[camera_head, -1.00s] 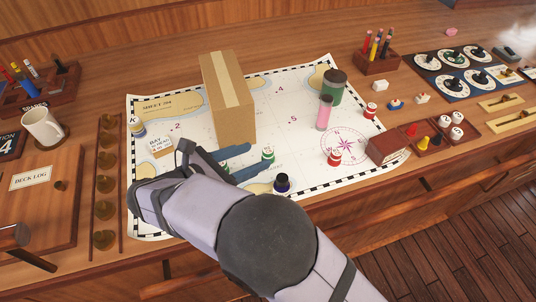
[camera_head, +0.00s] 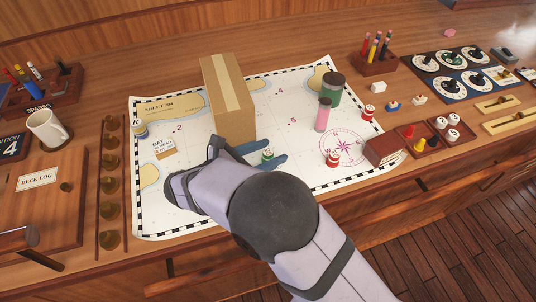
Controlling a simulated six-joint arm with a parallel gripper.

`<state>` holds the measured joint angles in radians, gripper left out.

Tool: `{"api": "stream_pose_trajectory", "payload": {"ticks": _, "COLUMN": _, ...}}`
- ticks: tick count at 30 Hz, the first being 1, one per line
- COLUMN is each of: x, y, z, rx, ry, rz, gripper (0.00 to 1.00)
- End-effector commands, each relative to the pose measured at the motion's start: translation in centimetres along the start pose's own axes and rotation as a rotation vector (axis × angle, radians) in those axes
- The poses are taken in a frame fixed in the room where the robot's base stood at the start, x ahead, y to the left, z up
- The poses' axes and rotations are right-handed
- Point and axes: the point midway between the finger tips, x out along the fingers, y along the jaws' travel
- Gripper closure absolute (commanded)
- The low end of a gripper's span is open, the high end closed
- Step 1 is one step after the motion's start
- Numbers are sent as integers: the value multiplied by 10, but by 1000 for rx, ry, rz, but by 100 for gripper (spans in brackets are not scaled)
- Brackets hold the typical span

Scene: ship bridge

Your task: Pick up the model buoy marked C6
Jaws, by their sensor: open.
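The model buoys are small and their markings are too small to read, so I cannot tell which one is C6. A green and white buoy (camera_head: 267,154) stands upright on the chart right of the cardboard box. My gripper (camera_head: 274,153) is open, its blue fingers reaching right on either side of this buoy. I cannot tell whether they touch it. A red and white buoy (camera_head: 332,158) stands on the chart's right part beside the compass rose. Another red and white buoy (camera_head: 368,113) stands near the chart's right edge. My arm hides the chart's lower middle.
A tall cardboard box (camera_head: 230,105) stands just behind my gripper. A pink cylinder (camera_head: 323,115) and a dark green jar (camera_head: 331,88) stand to the right. A wooden block (camera_head: 384,150) lies at the chart's right edge. A mug (camera_head: 47,130) is at left.

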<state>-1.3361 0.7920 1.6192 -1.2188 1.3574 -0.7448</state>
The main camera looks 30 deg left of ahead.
Motion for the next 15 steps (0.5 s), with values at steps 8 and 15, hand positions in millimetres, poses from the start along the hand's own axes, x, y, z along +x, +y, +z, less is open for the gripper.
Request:
{"api": "stream_pose_trajectory", "payload": {"ticks": 8, "x": 0, "y": 0, "z": 0, "rx": 0, "ry": 0, "rz": 0, "gripper": 98}}
{"api": "stream_pose_trajectory", "payload": {"ticks": 15, "x": 0, "y": 0, "z": 0, "rx": 0, "ry": 0, "rz": 0, "gripper": 98}}
